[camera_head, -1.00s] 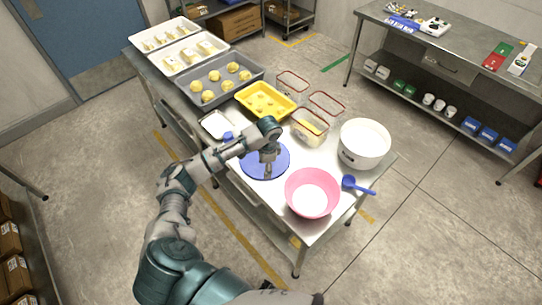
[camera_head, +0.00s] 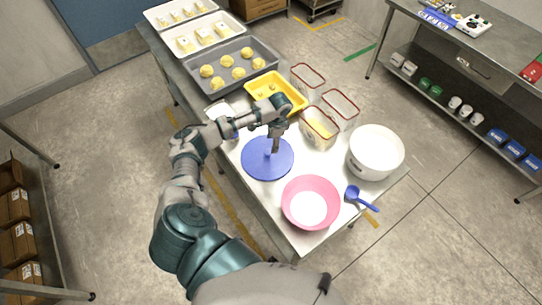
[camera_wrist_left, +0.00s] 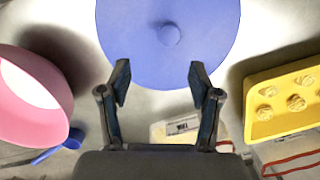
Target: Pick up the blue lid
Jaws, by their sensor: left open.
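The blue lid (camera_head: 257,170) is a round flat disc with a small raised knob in its middle. It lies on the steel table beside the pink bowl. In the left wrist view the lid (camera_wrist_left: 205,55) fills the top, with its knob (camera_wrist_left: 171,33) beyond the fingertips. My left gripper (camera_head: 276,149) is above the far side of the lid, pointing down. In the left wrist view the left gripper (camera_wrist_left: 158,76) is open, with nothing between its fingers. My right gripper is not in view.
A pink bowl (camera_head: 293,188), a blue scoop (camera_head: 354,193) and a white tub (camera_head: 377,147) stand near the lid. A yellow tray (camera_head: 258,86), clear bins (camera_head: 312,138) and a grey tray of dough (camera_head: 262,60) stand farther back. Another table stands at the right.

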